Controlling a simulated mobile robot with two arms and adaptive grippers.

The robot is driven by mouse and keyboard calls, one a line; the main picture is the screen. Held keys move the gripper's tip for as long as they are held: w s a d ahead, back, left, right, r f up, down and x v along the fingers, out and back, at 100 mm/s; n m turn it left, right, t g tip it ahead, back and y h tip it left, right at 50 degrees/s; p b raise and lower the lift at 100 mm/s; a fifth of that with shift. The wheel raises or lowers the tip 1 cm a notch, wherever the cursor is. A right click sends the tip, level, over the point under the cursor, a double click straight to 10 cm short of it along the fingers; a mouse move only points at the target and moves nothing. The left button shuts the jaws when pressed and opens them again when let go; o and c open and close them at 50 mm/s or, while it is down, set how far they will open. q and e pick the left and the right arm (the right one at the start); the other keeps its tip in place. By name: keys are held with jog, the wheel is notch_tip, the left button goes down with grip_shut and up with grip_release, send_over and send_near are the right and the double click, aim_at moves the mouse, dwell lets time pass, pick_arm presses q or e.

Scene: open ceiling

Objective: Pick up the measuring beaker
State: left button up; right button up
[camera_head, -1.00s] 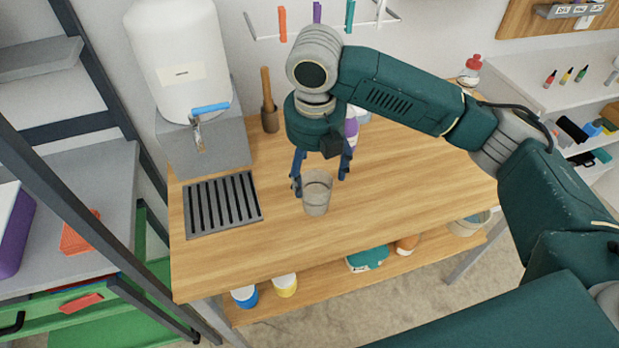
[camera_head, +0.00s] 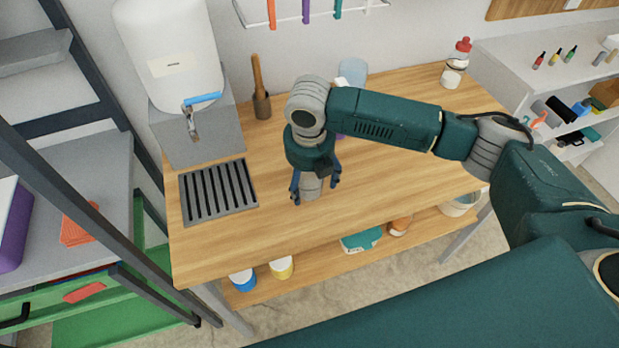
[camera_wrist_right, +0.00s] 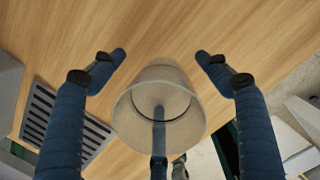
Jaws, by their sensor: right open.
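The measuring beaker (camera_head: 311,187) is a greyish translucent cup standing on the wooden table (camera_head: 400,190), to the right of the black drain grate. My right gripper (camera_head: 314,196) is directly over it, pointing down, with its blue fingers on either side of the beaker. The upper part of the beaker is hidden by the gripper in the head view. In the right wrist view the beaker (camera_wrist_right: 160,105) sits between the spread fingers of the right gripper (camera_wrist_right: 163,62), with a visible gap on both sides. The right gripper is open and empty. My left gripper is not in view.
A slotted drain grate (camera_head: 218,192) lies left of the beaker, below a white water container (camera_head: 168,60) with a blue-handled tap. A mortar-like cup with a wooden handle (camera_head: 261,100) and a red-capped bottle (camera_head: 456,65) stand farther back. The table front is clear.

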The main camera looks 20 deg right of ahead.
jog(key=c, duration=1)
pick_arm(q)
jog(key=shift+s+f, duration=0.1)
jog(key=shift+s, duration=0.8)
pick_arm(e)
jog(key=shift+c, duration=0.2)
jog(key=shift+r, duration=0.15)
